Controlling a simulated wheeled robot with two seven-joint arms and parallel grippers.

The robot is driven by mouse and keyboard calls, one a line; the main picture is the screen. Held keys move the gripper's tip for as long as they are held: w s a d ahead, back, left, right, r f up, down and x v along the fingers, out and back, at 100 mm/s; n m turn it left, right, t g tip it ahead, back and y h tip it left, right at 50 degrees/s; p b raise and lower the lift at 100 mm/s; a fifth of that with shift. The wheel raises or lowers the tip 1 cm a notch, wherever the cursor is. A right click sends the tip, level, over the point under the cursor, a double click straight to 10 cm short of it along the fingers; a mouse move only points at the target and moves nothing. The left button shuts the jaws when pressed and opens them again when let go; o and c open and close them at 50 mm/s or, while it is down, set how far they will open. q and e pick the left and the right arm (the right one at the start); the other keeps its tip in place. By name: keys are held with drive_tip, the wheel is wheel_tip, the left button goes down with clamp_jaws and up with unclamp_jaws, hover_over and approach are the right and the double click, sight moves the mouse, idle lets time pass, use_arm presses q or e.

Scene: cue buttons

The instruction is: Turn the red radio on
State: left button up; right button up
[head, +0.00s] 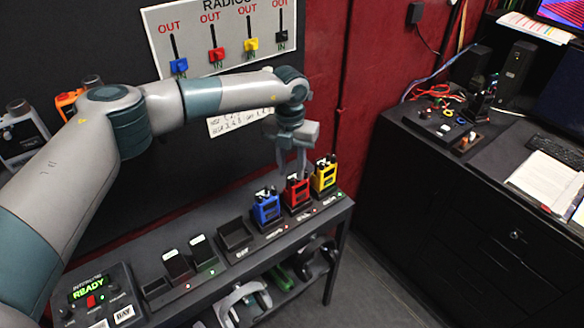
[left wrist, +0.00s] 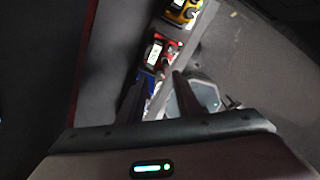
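The red radio (head: 297,193) stands upright in a charger slot on the dark shelf, between the blue radio (head: 266,207) and the yellow radio (head: 326,174). My left gripper (head: 292,168) points down just above and behind the red radio, fingers apart and empty. In the left wrist view the red radio (left wrist: 156,52) with its pale screen lies just beyond the open fingertips (left wrist: 160,76). The blue radio (left wrist: 146,82) is partly hidden by the left finger. The yellow radio (left wrist: 183,12) is at the top edge. My right gripper is in no view.
The dark shelf (head: 230,262) also holds black chargers (head: 190,258) and an intercom box (head: 97,296). Headsets (head: 245,298) lie on the lower shelf. A board with coloured sliders (head: 217,42) hangs on the wall behind. A black cabinet (head: 440,200) stands right, past a floor gap.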

sight(292, 179)
use_arm(q)
drive_tip(key=shift+f+p, duration=0.4)
drive_tip(key=shift+f, duration=0.95)
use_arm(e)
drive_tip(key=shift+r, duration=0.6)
use_arm(q)
clamp_jaws()
drive_tip(key=shift+f+m+b, duration=0.15)
drive_tip(key=shift+m+b, duration=0.15)
drive_tip(key=shift+b, duration=0.45)
drive_tip(key=m+b, duration=0.8)
drive_tip(key=b, duration=0.5)
drive_tip(key=shift+f+b, duration=0.1)
drive_tip(key=shift+b, duration=0.25)
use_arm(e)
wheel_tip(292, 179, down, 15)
use_arm(q)
drive_tip(key=shift+r+m+b, duration=0.2)
drive_tip(key=shift+m+b, duration=0.55)
drive_tip(key=shift+m, duration=0.35)
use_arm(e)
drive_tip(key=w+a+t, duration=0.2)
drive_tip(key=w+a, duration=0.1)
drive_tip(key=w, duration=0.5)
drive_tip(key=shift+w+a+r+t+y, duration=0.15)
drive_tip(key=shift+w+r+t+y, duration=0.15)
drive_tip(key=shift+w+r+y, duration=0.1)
